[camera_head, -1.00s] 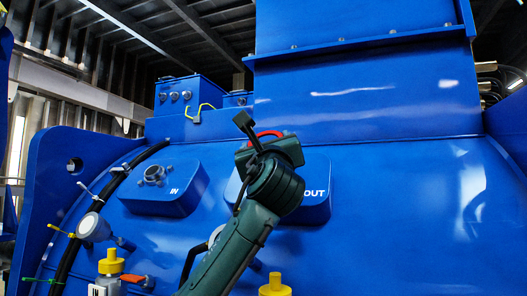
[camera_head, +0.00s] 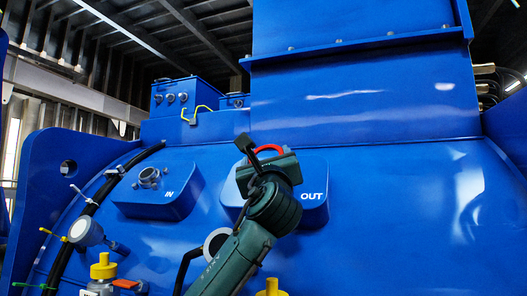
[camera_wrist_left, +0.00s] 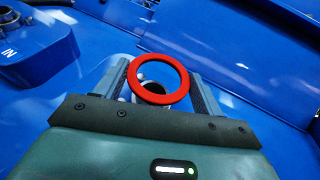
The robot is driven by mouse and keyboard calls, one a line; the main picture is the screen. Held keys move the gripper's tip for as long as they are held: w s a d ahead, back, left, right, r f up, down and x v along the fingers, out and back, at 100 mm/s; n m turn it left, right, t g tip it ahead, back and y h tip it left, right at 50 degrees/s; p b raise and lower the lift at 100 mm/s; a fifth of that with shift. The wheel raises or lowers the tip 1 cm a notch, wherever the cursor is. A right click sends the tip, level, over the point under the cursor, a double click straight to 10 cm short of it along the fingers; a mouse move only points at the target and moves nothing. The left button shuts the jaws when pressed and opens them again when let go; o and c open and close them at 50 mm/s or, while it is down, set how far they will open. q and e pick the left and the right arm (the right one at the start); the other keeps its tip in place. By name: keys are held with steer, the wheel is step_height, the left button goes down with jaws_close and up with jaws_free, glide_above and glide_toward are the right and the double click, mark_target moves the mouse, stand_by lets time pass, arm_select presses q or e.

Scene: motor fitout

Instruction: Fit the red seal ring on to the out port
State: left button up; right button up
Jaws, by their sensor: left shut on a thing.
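My left gripper (camera_head: 266,160) is in front of the blue OUT port block (camera_head: 314,207) in the head view. It is shut on the red seal ring (camera_head: 268,149), whose upper arc shows above the gripper. In the left wrist view the whole ring (camera_wrist_left: 183,80) shows between the two fingers. The metal out port (camera_wrist_left: 152,88) shows partly through the ring's opening. I cannot tell whether the ring touches the port. In the head view my gripper hides the port. My right gripper is not in view.
The IN port (camera_head: 149,176) stands on its own block to the left. A round gauge (camera_head: 86,230), a black cable (camera_head: 88,205) and yellow-capped fittings (camera_head: 104,267) are at the lower left. A blue ledge (camera_head: 360,42) juts out above.

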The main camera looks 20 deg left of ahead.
arm_select(q)
steer(key=shift+w+f, duration=0.85)
steer(key=shift+w, duration=0.15)
steer(key=shift+w+f, duration=0.85)
steer(key=shift+w, duration=0.05)
stand_by(1.2)
steer(key=o, duration=1)
